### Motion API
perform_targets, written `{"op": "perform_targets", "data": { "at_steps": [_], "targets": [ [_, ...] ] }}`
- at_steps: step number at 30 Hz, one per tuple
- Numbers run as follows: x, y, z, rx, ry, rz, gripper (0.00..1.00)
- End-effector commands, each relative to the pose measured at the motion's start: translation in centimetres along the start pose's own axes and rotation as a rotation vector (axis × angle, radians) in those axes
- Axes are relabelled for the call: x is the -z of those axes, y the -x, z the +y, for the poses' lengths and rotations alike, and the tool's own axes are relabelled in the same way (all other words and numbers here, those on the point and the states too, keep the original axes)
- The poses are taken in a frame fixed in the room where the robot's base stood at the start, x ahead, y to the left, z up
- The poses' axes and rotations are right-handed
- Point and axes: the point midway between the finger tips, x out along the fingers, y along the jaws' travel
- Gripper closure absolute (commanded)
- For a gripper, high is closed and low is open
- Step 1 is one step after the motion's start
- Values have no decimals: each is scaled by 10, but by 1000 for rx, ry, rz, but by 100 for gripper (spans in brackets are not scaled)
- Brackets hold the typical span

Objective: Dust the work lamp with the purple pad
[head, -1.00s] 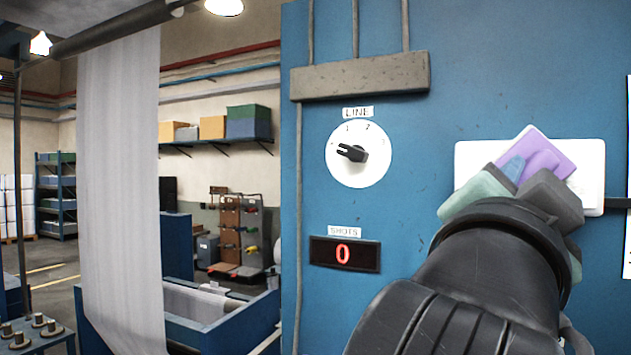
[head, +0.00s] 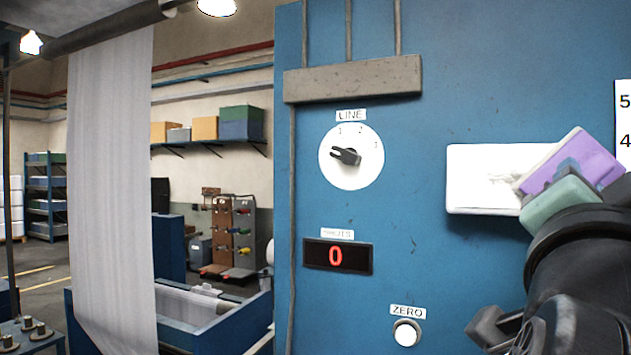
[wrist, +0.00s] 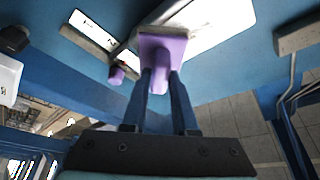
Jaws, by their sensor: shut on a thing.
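The purple pad (head: 580,160) is held in my gripper at the right end of a white rectangular panel on the blue cabinet, which looks like the work lamp (head: 470,185). The pad overlaps the panel's right edge in the head view; I cannot tell whether they touch. Faint greyish marks show near the panel's middle right. In the wrist view the pad (wrist: 165,45) lies in front of a bright white surface (wrist: 225,25). My gripper (wrist: 161,78) is shut on the pad's purple stem, with a dark finger on either side. My arm hides the panel's lower right surroundings.
The blue cabinet carries a LINE dial (head: 351,157), a SHOTS display (head: 338,256) reading 0 and a white ZERO button (head: 407,333). A grey conduit box (head: 352,79) juts out above the dial. A white fabric sheet (head: 110,190) hangs at left.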

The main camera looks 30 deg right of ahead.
Motion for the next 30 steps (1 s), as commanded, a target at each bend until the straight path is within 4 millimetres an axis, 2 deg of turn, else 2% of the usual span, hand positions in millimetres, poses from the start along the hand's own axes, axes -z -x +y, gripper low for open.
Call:
{"op": "perform_targets", "data": {
  "at_steps": [5, 12, 24, 30],
  "targets": [
    [10, -4, 12, -6, 1, 0, 100],
    [14, -3, 15, -2, 0, -1, 100],
    [-7, 2, -6, 1, 2, -4, 100],
    [-11, 4, -10, 0, 1, -3, 100]
  ]
}}
